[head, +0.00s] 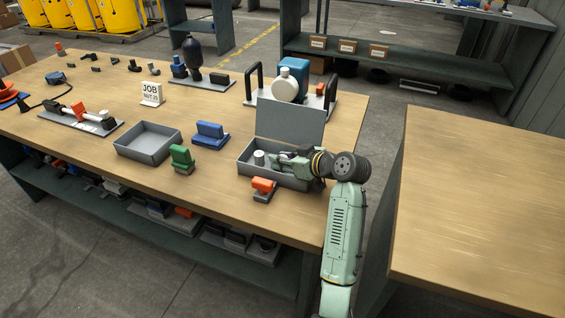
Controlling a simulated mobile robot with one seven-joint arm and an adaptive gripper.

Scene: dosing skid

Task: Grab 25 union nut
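An open grey box (243,171) with its lid (291,127) raised stands near the right front of the workbench. A small pale cylindrical part (259,158) sits in the left end of the box. I cannot tell whether it is the 25 union nut; no size marking is readable. My gripper (275,161) reaches into the box from the right, its fingers pointing left towards the pale part. The fingers are small and partly hidden, so I cannot tell whether they are open or shut, or whether they touch anything.
An orange-topped block (263,187) stands just in front of the box. A green block (182,158), a blue block (210,134) and an empty grey tray (148,143) are to its left. A pump with a white round head (285,87) stands behind. The bench's front right is clear.

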